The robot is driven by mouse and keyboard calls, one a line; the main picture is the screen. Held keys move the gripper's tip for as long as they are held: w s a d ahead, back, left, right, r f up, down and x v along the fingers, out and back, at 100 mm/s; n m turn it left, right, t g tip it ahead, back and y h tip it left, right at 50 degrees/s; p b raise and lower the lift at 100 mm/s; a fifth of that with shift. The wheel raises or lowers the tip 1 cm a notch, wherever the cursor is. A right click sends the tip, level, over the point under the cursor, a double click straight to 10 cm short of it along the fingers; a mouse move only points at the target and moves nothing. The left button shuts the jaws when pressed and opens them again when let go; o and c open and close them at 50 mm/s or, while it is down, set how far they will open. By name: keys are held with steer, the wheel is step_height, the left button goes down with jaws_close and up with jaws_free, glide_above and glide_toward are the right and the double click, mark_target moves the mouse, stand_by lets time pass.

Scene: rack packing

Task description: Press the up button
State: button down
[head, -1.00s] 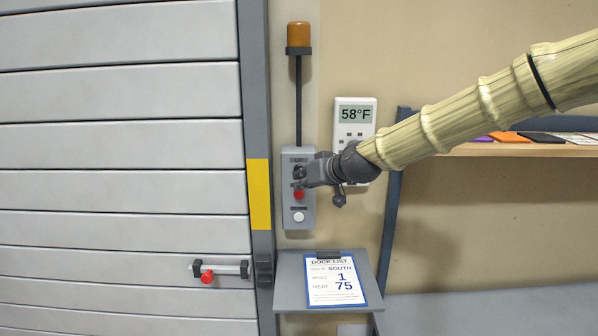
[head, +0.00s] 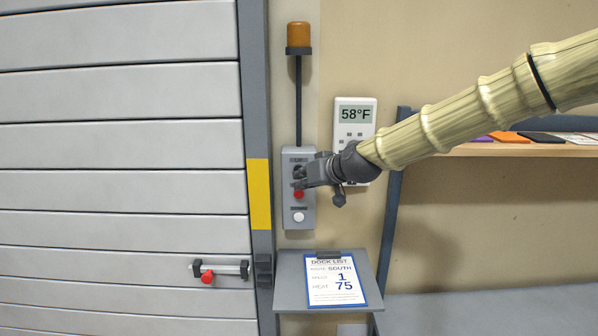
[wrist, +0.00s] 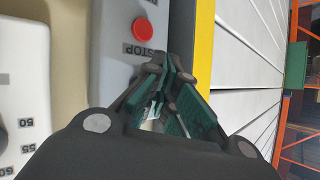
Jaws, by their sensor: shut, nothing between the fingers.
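The grey control box (head: 308,221) is on the wall right of the roller door. My gripper (head: 298,178) is shut and empty at the upper part of the box, over the place of the top button. The up button is hidden behind the fingers in the head view. The red stop button (head: 298,195) is just below the fingers, and a white button (head: 298,217) is lower down. In the wrist view my closed fingertips (wrist: 172,68) are close to the box face, beside the STOP label and red button. Whether they touch the up button cannot be told.
A thermostat (head: 355,113) reading 58°F is right of the box, close to my wrist. A small shelf with a dock list sheet (head: 335,279) is below. The roller door (head: 120,145) with a red-knobbed latch (head: 207,277) is at left. An amber lamp (head: 299,35) is above.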

steer(key=shift+w, duration=0.15)
steer(key=shift+w, duration=0.25)
